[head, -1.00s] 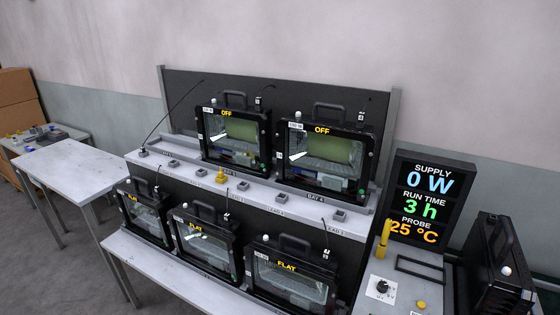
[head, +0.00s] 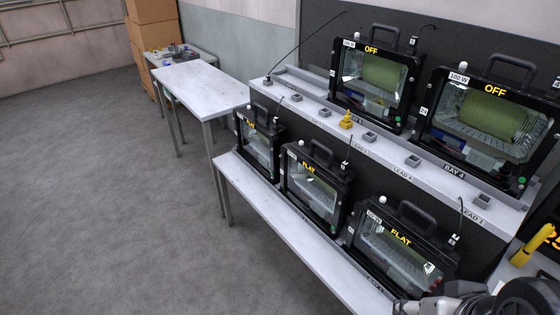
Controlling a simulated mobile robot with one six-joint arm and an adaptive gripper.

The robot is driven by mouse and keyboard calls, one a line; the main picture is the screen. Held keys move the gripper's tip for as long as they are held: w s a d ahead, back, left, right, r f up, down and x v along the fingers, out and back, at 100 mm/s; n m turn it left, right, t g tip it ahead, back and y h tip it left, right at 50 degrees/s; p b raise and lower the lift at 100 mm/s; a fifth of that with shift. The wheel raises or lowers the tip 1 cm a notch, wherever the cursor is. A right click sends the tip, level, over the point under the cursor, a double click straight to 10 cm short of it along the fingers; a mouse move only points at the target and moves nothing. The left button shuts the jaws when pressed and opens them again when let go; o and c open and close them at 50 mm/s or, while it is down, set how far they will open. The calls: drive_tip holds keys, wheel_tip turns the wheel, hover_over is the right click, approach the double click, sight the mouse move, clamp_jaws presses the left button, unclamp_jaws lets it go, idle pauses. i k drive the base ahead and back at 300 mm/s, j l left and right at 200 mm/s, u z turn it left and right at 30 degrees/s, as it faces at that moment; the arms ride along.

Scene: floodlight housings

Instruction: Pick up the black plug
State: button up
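A small dark plug (head: 268,80) with a thin black cable rising to the right stands in the leftmost grey holder on the upper shelf. It looks black, but it is too small to be sure. A yellow plug (head: 346,119) stands in another holder farther right on that shelf. Other small dark cable ends with white tags sit on the floodlight housings, such as one at the top middle (head: 413,43). Part of my arm and what looks like my gripper (head: 410,306) show at the bottom right edge, far from the leftmost plug. Its fingers are cut off or unclear.
Floodlight housings stand on the upper shelf (head: 318,112) and lower shelf (head: 262,205), reading OFF or FLAT. Several grey holders line the upper shelf. A white table (head: 200,87) and cardboard boxes (head: 152,45) stand at the back left. The grey floor at left is clear.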

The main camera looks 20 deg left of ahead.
sight(344, 166)
drive_tip(key=i+j+u, duration=0.1)
drive_tip(key=u, duration=0.15)
drive_tip(key=i+j+z, duration=0.1)
drive_tip(key=i, duration=0.35)
drive_tip(key=i+j+z, duration=0.1)
drive_tip(key=i, duration=0.4)
drive_tip(key=i+j+z, duration=0.1)
drive_tip(key=i+j, duration=0.2)
drive_tip(key=i, duration=0.15)
